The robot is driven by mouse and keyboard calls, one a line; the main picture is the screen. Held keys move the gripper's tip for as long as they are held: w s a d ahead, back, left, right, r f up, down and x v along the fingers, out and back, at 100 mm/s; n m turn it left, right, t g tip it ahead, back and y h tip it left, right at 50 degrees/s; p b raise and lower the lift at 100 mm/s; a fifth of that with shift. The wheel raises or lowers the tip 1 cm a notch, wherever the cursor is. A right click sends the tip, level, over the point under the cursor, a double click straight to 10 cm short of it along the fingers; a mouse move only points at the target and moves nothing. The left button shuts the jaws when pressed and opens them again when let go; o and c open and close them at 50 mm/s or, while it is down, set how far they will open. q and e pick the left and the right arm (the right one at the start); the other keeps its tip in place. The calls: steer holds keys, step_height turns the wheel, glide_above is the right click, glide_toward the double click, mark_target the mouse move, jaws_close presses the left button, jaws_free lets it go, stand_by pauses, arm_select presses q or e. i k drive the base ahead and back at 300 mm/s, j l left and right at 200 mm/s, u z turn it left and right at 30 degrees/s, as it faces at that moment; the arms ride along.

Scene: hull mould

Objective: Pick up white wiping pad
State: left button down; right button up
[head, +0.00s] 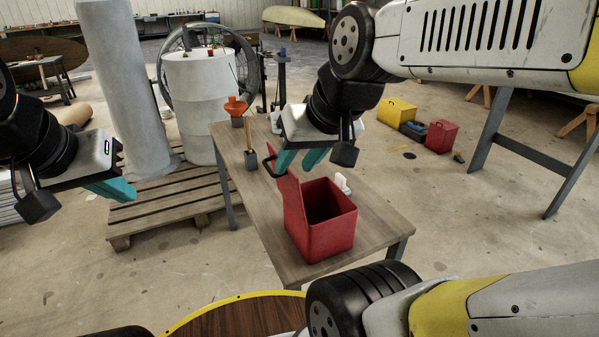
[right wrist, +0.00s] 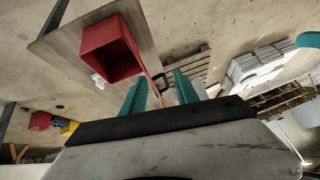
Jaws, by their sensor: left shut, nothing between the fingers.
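A red box (head: 322,230) stands on the wooden table with its lid (head: 288,195) swung up; the inside looks dark and I cannot see its floor. A small white object (head: 342,184) sits beside the box and also shows in the right wrist view (right wrist: 99,80); I cannot tell whether it is the wiping pad. My right gripper (head: 302,160) is above the table by the raised lid, its teal fingers apart. The lid's black handle (head: 268,165) shows near the gap between them in the right wrist view. My left gripper (head: 120,190) is shut and empty, left of the table.
The table (head: 375,225) also carries an orange funnel (head: 236,106) and a wooden-handled tool (head: 250,158). A pallet (head: 150,215) with a white drum (head: 200,95) stands behind left. Yellow and red boxes (head: 441,136) lie on the floor at right.

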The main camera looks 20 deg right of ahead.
mark_target(339, 181)
steer(key=l+u, duration=0.35)
steer(key=l, duration=0.25)
steer(key=l+u, duration=0.4)
steer(key=l, duration=0.2)
steer(key=k+l, duration=0.1)
steer(key=l, duration=0.3)
steer(key=k+l, duration=0.1)
steer(key=l, duration=0.3)
steer(key=k+l, duration=0.1)
steer(key=l, duration=0.3)
steer(key=u, duration=0.05)
